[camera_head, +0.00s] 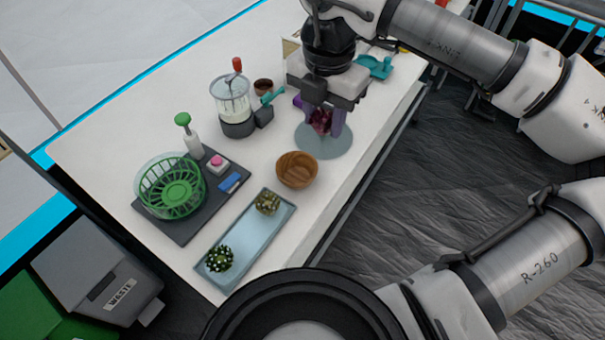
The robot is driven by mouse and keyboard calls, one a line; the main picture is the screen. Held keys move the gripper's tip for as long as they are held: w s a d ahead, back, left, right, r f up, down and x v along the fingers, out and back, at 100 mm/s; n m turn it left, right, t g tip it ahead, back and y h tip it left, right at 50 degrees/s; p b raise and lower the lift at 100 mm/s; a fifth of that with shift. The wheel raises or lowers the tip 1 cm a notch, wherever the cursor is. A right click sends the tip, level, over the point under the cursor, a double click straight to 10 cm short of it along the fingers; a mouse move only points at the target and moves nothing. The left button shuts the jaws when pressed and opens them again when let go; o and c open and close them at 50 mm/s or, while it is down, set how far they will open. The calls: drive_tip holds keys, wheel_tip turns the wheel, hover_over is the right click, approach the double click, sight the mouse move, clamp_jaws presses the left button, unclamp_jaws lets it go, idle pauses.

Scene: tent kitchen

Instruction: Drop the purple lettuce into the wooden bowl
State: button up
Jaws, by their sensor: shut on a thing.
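The purple lettuce (320,122) is a dark reddish-purple clump, partly hidden by the fingers. My gripper (324,128) points down and is shut on the lettuce, over a round grey-green mat (325,147) on the white table. I cannot tell whether the lettuce touches the mat or hangs just above it. The wooden bowl (297,170) is brown and round, stands upright and looks empty. It is just in front and to the left of my gripper, apart from it.
A jar with a red handle (232,100) stands left of my gripper. A green basket (172,188) stands on a dark tray (186,233) at the left. A pale blue tray (238,247) with two cactus-like plants lies in front of the bowl. The table's right edge (352,185) is close to the bowl.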

wheel_tip(320, 180, down, 6)
drive_tip(key=a+n+b, duration=0.1)
drive_tip(key=a+b, duration=0.1)
drive_tip(key=b, duration=0.2)
drive_tip(key=shift+a+r, duration=0.15)
drive_tip(key=shift+a, duration=0.25)
drive_tip(key=shift+s, duration=0.1)
drive_tip(key=o, duration=0.8)
drive_tip(key=shift+r, duration=0.15)
wheel_tip(320, 180, up, 14)
drive_tip(key=shift+f, duration=0.2)
drive_tip(key=shift+s, duration=0.1)
